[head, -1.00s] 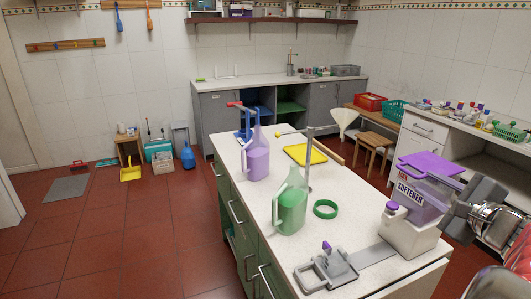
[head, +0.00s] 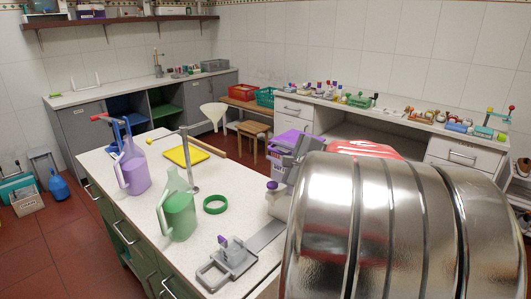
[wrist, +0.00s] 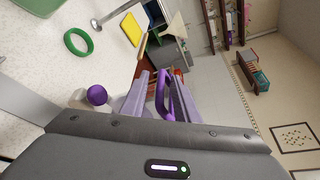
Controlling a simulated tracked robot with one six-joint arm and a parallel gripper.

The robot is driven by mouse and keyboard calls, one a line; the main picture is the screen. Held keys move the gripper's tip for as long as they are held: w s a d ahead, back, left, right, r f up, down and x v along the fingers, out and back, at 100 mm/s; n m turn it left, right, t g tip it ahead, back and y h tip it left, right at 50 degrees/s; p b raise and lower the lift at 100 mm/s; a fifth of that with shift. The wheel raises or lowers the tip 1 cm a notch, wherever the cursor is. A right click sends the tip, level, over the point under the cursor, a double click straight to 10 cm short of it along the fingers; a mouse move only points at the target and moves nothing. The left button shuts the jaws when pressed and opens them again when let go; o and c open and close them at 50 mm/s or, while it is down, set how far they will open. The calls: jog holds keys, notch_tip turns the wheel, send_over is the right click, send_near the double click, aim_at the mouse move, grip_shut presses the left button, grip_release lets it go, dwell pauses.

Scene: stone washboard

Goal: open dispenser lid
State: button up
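The softener dispenser has a purple lid (head: 296,138) and stands at the right end of the island counter. Its lilac body is mostly hidden behind my gripper and arm in the head view. My gripper (head: 312,150) is beside the dispenser's upper right. In the wrist view, the two fingers of my gripper (wrist: 158,95) stand apart, with a narrow purple part of the dispenser (wrist: 163,92) between them. I cannot tell whether they touch it. The lid looks flat and closed. A purple round cap (wrist: 97,95) on the white base shows left of the fingers.
On the counter (head: 232,182) are a green jug (head: 178,212), a purple jug (head: 134,172), a green ring (head: 215,204), a yellow board (head: 187,155) and a grey fixture (head: 226,262). A side counter (head: 345,112) with bottles stands behind. My arm blocks the lower right.

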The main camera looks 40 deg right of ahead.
grip_shut()
jog(key=shift+a+f, duration=0.15)
jog(key=shift+a, duration=0.05)
dwell(0.4)
